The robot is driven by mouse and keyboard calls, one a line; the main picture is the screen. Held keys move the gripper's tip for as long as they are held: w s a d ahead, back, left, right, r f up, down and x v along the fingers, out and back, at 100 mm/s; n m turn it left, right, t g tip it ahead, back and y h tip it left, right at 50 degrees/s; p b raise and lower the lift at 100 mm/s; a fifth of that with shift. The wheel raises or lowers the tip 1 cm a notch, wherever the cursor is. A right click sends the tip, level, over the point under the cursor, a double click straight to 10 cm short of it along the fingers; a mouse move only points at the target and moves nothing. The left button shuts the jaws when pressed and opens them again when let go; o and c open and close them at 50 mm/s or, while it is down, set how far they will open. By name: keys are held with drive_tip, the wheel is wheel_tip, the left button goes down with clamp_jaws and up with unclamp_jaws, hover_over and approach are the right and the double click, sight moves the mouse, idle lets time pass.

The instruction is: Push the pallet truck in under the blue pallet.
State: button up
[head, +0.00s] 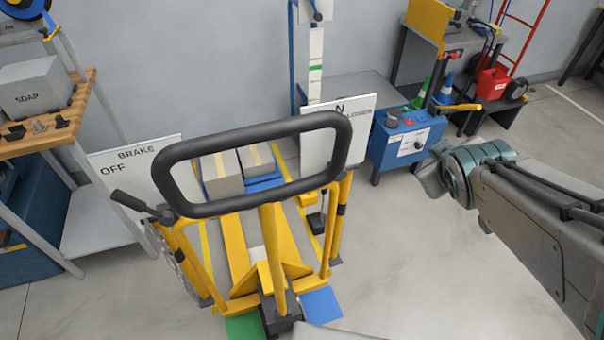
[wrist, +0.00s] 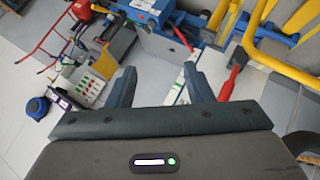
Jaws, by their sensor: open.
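The yellow pallet truck (head: 277,255) stands in front of me with its black loop handle (head: 165,175) toward me and its forks pointing away. The handle partly hides the pallet, so I cannot tell how near the fork tips are. My gripper (head: 432,179) is to the right of the truck, apart from the handle.
A BRAKE OFF sign (head: 128,175) and black lever (head: 138,204) are at the truck's left. An N LOWER sign (head: 335,140) is at its right. A blue control box (head: 400,145) stands behind my gripper. A wooden shelf (head: 45,125) is at left. Floor at lower left is clear.

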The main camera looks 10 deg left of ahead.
drive_tip(key=w+a+f+n+t+y+b, duration=0.3)
drive_tip(key=w+a+f+n+y+b, duration=0.2)
drive_tip(key=a+f+n+b, duration=0.6)
drive_tip(key=s+a+f+n+g+y+b, duration=0.1)
drive_tip(key=a+f+n+g+y+b, duration=0.2)
drive_tip(key=a+f+n+y, duration=0.5)
drive_tip(key=a+f+y, duration=0.1)
drive_tip(key=a+f, duration=0.2)
drive_tip(key=a, duration=0.1)
drive_tip(key=shift+a+f+n+g, duration=0.2)
drive_tip(key=shift+n+g, duration=0.1)
drive_tip(key=shift+n, duration=0.1)
drive_tip(key=shift+a+f+p, duration=0.15)
drive_tip(key=shift+a+p, duration=0.05)
drive_tip(key=shift+p, duration=0.95)
